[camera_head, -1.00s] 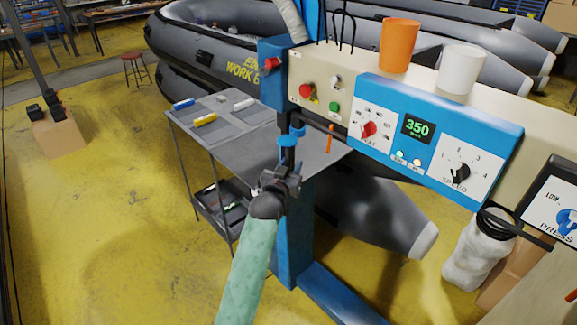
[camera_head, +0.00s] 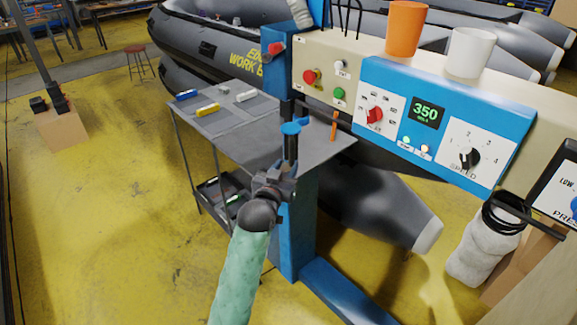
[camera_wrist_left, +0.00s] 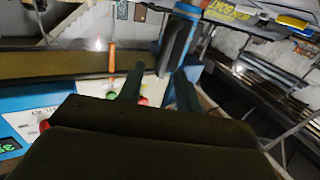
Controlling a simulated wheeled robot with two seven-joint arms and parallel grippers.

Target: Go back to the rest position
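My left gripper (camera_head: 287,172) is in front of the welding machine, just below its black and blue vertical part (camera_head: 291,140). In the left wrist view its two dark fingers (camera_wrist_left: 158,88) stand apart with nothing visible between them, and a dark and blue cylinder (camera_wrist_left: 178,45) of the machine is just beyond them. Whether a finger touches that part cannot be told. The machine's cream and blue control panel (camera_head: 445,80) reads 350, with a red knob (camera_head: 375,115) and a black speed knob (camera_head: 469,158). My right gripper is not in view.
A grey table (camera_head: 250,140) with blue, yellow and white tools stands behind the gripper. An orange cup (camera_head: 406,28) and a white cup (camera_head: 470,52) stand on the machine. Grey boats (camera_head: 215,40) lie behind. Yellow floor (camera_head: 110,220) is free at left.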

